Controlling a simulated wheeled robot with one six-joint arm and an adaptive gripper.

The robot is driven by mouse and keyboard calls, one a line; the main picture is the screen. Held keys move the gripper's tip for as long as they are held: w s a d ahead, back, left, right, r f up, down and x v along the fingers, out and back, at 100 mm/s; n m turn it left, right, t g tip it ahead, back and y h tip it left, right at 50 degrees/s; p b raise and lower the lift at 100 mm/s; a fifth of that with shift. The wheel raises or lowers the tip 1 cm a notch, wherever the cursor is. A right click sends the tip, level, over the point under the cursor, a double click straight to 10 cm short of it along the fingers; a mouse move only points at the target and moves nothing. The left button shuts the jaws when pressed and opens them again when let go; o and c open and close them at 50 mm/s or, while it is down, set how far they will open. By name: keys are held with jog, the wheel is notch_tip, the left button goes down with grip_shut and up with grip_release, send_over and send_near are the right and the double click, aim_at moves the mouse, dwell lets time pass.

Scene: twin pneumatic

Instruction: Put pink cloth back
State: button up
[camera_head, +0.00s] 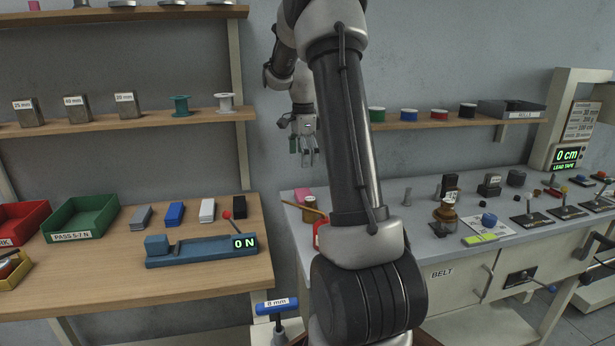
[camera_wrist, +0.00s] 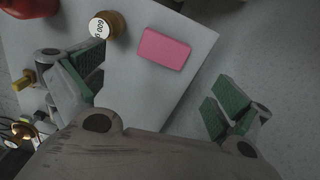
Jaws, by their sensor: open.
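The pink cloth (camera_wrist: 163,48) is a flat folded rectangle lying on the grey bench top (camera_wrist: 190,88), close to its edge. It also shows in the head view (camera_head: 302,194), small, at the left end of the right-hand bench. My gripper (camera_head: 304,155) hangs above that end of the bench with its fingers pointing down. In the wrist view its green-padded fingers (camera_wrist: 155,90) are wide apart with nothing between them. The cloth lies beyond the fingertips in that picture, apart from them.
A round brown weight (camera_wrist: 105,26) with a white label stands beside the cloth. A red object (camera_wrist: 30,6) is at the upper left corner. Spools (camera_head: 408,115) stand on the shelf behind. My arm hides part of the bench. Bare floor (camera_wrist: 260,60) lies past the bench edge.

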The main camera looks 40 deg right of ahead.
jog(key=s+a+r+n+t, duration=0.1)
jog(key=s+a+r+n, duration=0.5)
jog(key=a+r, duration=0.15)
jog(key=s+a+n+t, duration=0.1)
jog(key=s+a+n, duration=0.5)
jog(key=s+n, duration=0.2)
jog(key=s+a+n+t, duration=0.2)
jog(key=s+a+n, duration=0.4)
jog(key=s, duration=0.7)
jog(key=shift+s+a+n, duration=0.25)
jog(key=shift+s+n, duration=0.05)
jog(key=shift+n, duration=0.7)
